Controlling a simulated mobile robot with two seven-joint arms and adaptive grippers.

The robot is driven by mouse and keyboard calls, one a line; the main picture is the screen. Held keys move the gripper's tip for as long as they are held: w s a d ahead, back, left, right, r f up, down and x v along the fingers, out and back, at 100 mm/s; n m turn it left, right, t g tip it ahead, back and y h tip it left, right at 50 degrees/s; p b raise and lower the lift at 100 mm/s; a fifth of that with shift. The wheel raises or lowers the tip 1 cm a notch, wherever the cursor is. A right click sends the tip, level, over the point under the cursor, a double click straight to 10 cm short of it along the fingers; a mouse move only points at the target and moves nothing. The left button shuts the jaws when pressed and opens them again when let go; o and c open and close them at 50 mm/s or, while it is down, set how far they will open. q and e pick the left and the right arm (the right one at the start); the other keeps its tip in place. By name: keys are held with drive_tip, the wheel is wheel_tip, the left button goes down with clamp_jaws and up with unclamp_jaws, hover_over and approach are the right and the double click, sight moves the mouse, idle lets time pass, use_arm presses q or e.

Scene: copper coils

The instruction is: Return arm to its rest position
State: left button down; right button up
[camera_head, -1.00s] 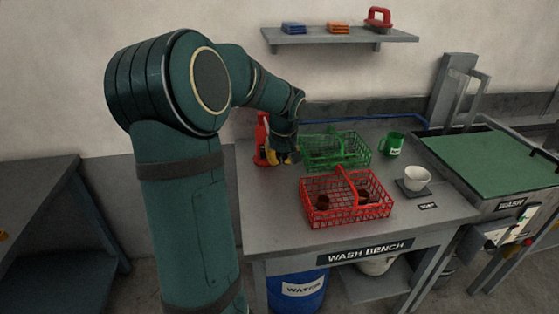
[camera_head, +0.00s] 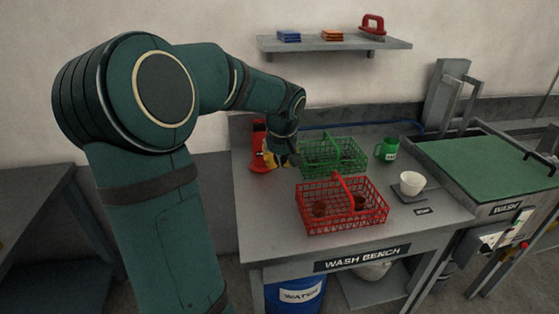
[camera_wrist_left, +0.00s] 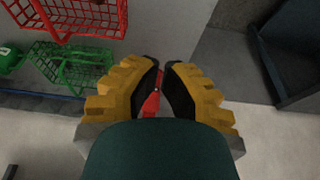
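My left arm (camera_head: 140,190) comes in from the left and reaches out over the far left of the wash bench (camera_head: 300,250). My left gripper (camera_head: 281,163), with yellow and black fingers, hangs low there, beside a red bottle-like thing (camera_head: 258,146). In the left wrist view, my gripper's fingertips (camera_wrist_left: 163,68) are close together, with a red thing (camera_wrist_left: 152,102) showing in the narrow gap. I cannot tell whether the fingers touch it. My right gripper is not in view.
A red basket (camera_head: 345,222) holds small dark reddish things. A green basket (camera_head: 333,158), a green mug (camera_head: 386,149) and a white cup (camera_head: 412,183) stand nearby. A shelf (camera_head: 340,45) hangs above. A dark table (camera_head: 35,215) stands at left.

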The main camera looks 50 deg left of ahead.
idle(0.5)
use_arm(q)
drive_tip(key=w+d+f+m+h, duration=0.2)
drive_tip(key=w+d+f+m, duration=0.15)
drive_tip(key=d+f, duration=0.6)
drive_tip(key=w+d+f+m+h, duration=0.25)
drive_tip(key=w+d+f, duration=0.25)
drive_tip(key=d+f, duration=0.45)
drive_tip(key=s+d+f+m, duration=0.1)
drive_tip(key=s+d+f, duration=0.3)
drive_tip(key=d, duration=0.3)
drive_tip(key=s+d+f+m+h, duration=0.1)
drive_tip(key=s+d+f+m, duration=0.1)
drive_tip(key=s+d+f, duration=0.2)
drive_tip(key=s+d+f+m+h, duration=0.1)
drive_tip(key=s+d+f+m, duration=0.1)
drive_tip(key=s+d+f, duration=0.2)
drive_tip(key=d+f, duration=0.3)
drive_tip(key=d, duration=0.5)
drive_tip(key=shift+s+f, duration=0.2)
drive_tip(key=shift+s, duration=0.05)
drive_tip(key=shift+h, duration=0.25)
